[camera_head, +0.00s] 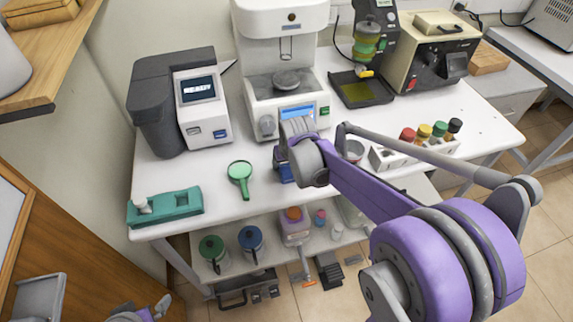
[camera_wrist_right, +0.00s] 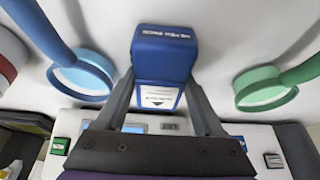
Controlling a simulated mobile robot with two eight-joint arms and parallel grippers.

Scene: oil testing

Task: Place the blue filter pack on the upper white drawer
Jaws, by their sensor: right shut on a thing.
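The blue filter pack (camera_wrist_right: 165,52) is between the two fingers of my right gripper (camera_wrist_right: 161,85) in the right wrist view, with a white label on its side. In the head view only part of the blue pack (camera_head: 283,170) shows below my right wrist, over the white table in front of the central white machine. I cannot tell whether it touches the table. A white drawer-like unit (camera_head: 508,98) is partly visible under the right-hand table. My left gripper (camera_head: 142,312) is only partly visible at the bottom edge, and its jaws are unclear.
A green magnifier (camera_head: 240,177) and teal device (camera_head: 166,206) lie left of the pack. A grey analyser (camera_head: 180,98) stands behind them. A white holder (camera_head: 400,158) with coloured caps is at right. The lower shelf (camera_head: 265,268) holds several jars. Clear tabletop lies front left.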

